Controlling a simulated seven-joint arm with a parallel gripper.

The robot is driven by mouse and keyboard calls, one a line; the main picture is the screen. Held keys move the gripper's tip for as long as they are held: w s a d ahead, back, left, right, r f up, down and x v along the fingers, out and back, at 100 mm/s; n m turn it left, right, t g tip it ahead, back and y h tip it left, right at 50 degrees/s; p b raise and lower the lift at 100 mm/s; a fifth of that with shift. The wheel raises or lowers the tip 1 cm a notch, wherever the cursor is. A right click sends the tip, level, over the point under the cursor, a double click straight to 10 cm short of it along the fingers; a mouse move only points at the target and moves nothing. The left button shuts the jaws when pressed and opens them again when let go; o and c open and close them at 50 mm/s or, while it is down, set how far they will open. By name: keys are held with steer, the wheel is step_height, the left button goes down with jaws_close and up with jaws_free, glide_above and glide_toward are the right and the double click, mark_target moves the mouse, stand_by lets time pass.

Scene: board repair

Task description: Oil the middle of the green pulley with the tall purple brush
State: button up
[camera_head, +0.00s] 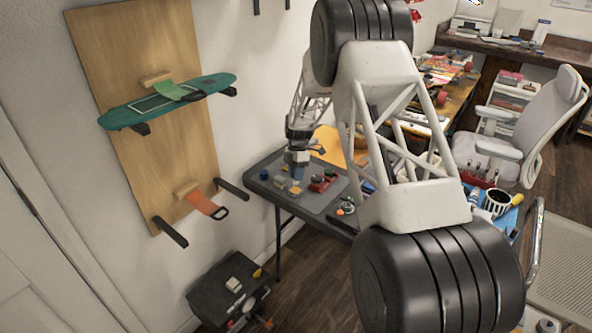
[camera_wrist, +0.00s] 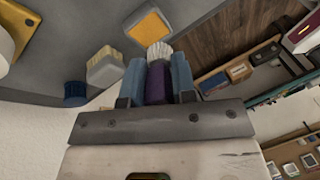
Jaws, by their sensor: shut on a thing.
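My gripper (camera_wrist: 158,82) is shut on the purple brush (camera_wrist: 157,84), whose purple handle sits between the two blue fingers in the wrist view. Its pale bristles (camera_wrist: 158,50) stick out past the fingertips. In the head view my gripper (camera_head: 297,172) is over the left part of the grey table (camera_head: 267,170), and the brush cannot be made out there. I cannot pick out the green pulley for certain in either view. A small dark round part (camera_head: 347,207) lies near the table's front edge, too small to identify.
Near my gripper in the wrist view are a dark blue brush (camera_wrist: 75,95), a cream-bristled brush (camera_wrist: 104,68) and an orange block with a pale border (camera_wrist: 149,26). A red item (camera_head: 322,183) lies right of my gripper on the table.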

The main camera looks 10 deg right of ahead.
steer(key=shift+f, duration=0.85)
steer(key=shift+f, duration=0.75)
stand_by(2.5)
steer(key=shift+r, duration=3.6)
steer(key=shift+d, duration=0.1)
